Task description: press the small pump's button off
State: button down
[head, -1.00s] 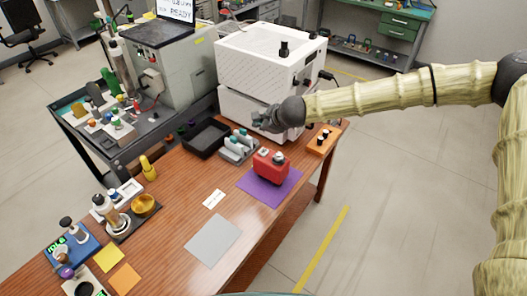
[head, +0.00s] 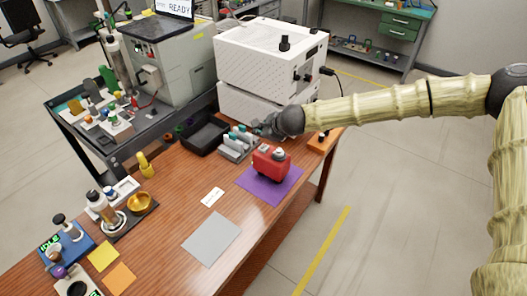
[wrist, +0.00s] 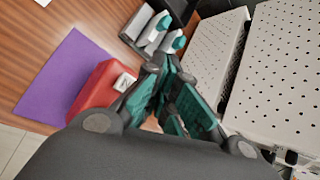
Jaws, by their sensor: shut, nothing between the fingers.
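The small pump looks to be the red box (head: 271,166) on a purple mat (head: 258,193). Its top carries a small pale button-like square (head: 264,148) and a round light knob beside it. In the wrist view the red box (wrist: 92,92) is left of my fingers, and the pale square (wrist: 124,82) shows close to the left finger. My gripper (head: 262,130) is shut and empty, just behind and above the box's top in the head view. In the wrist view its teal-padded fingers (wrist: 165,75) partly cover the box's right side. Whether the button is on or off cannot be told.
A grey rack with teal-capped bottles (head: 236,147) stands just left of the box, with a black tray (head: 205,136) beyond it. A white perforated machine (head: 268,60) stands behind. An orange block (head: 322,142) sits at right.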

aim_at(262, 148)
jog(key=shift+f+b, duration=0.85)
jog(key=shift+f, duration=0.8)
jog(key=shift+f, duration=0.1)
jog(key=shift+f+b, duration=0.3)
jog(key=shift+f, duration=0.05)
jog(key=shift+f+b, duration=0.6)
jog(key=shift+f, duration=0.3)
dwell(1.4)
jog(key=shift+r, duration=0.2)
jog(key=shift+r+p, duration=0.85)
jog(key=shift+r, duration=0.3)
jog(key=shift+r+p, duration=1.7)
jog(key=shift+r, duration=0.8)
